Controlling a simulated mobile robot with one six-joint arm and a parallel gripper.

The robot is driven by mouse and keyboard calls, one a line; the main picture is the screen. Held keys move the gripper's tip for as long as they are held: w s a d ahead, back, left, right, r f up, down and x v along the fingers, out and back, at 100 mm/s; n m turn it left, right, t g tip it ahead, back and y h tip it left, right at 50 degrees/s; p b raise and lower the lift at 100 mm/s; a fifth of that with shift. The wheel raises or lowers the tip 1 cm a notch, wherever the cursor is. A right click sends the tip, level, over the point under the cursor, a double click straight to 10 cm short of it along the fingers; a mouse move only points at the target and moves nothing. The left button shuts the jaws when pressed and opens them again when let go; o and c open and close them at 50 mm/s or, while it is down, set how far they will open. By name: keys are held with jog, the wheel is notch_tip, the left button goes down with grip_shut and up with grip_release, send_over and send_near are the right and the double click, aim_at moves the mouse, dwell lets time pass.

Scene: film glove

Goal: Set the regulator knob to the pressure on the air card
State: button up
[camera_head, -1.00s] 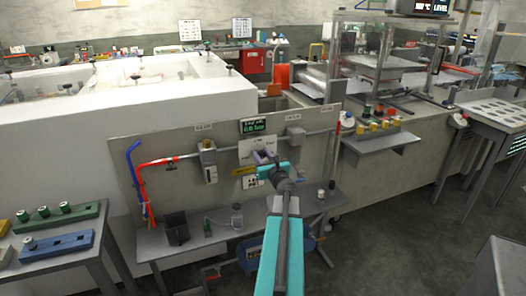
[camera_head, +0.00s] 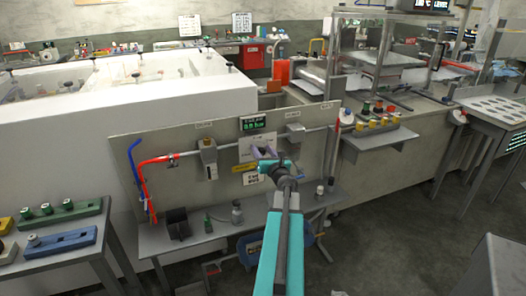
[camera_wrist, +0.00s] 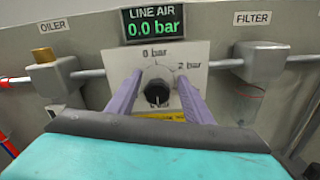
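The regulator knob (camera_wrist: 157,88) is a round black knob on a white dial plate (camera_wrist: 195,55) with pressure marks; the right mark reads 2 bar. A pale mark shows at its lower side. The line air display (camera_wrist: 154,23) above reads 0.0 bar; it also shows in the head view (camera_head: 253,124). My gripper (camera_wrist: 159,76) is open, its purple fingers on either side of the knob with small gaps visible; contact is unclear. In the head view my gripper (camera_head: 265,152) is in front of the dial plate and hides the knob. A white card (camera_head: 253,179) hangs below; its text is unreadable.
The oiler (camera_wrist: 58,76) is left of the dial and the filter (camera_wrist: 254,62) right, both on a grey pipe. A bench (camera_head: 160,239) with small items runs below the panel. Red and blue hoses (camera_head: 143,180) hang at the panel's left.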

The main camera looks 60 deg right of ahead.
jog(key=shift+w+f, duration=0.1)
jog(key=shift+f, duration=0.1)
jog(key=shift+a, duration=0.15)
jog(key=shift+a, duration=0.1)
jog(key=p+v, duration=1.1)
jog(key=v, duration=0.2)
jog(key=shift+s, duration=0.25)
dwell(1.2)
dwell(0.7)
